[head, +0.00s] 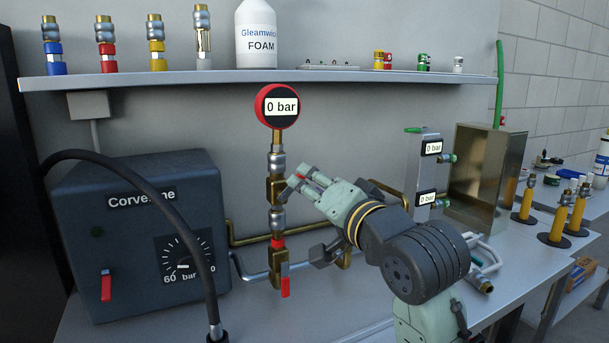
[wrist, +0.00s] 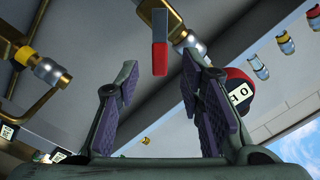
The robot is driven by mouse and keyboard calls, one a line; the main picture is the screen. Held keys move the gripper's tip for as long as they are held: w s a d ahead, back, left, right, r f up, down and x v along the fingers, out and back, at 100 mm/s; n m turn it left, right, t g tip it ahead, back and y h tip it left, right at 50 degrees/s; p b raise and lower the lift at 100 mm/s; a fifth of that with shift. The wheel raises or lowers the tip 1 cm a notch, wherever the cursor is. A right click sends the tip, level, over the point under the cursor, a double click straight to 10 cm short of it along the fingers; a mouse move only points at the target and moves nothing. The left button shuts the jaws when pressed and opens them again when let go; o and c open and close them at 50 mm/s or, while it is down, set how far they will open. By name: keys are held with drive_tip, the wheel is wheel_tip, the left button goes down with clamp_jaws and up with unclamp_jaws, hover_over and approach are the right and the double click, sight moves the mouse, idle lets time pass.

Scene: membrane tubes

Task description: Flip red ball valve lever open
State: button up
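The red ball valve lever (head: 285,287) hangs down from a brass valve body (head: 278,262) on the vertical pipe in the head view. In the wrist view the red lever (wrist: 160,58) shows with a grey upper part, beyond and between the fingertips. My gripper (head: 296,182) is in front of the upper pipe, higher than the lever and below the red-rimmed 0 bar gauge (head: 277,106). In the wrist view my gripper (wrist: 163,85) has its purple-padded fingers spread, with nothing between the pads. I cannot tell whether a finger touches the pipe.
A dark Corvenne box (head: 140,235) with its own red switch (head: 106,286) stands left. A black hose (head: 190,235) arches before it. Brass and grey pipes run behind my arm. A shelf (head: 200,80) with couplings and a foam bottle (head: 256,35) is above.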

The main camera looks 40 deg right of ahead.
drive_tip(key=x, duration=0.3)
drive_tip(key=shift+w+p, duration=0.1)
drive_tip(key=shift+p, duration=0.2)
clamp_jaws()
idle(0.3)
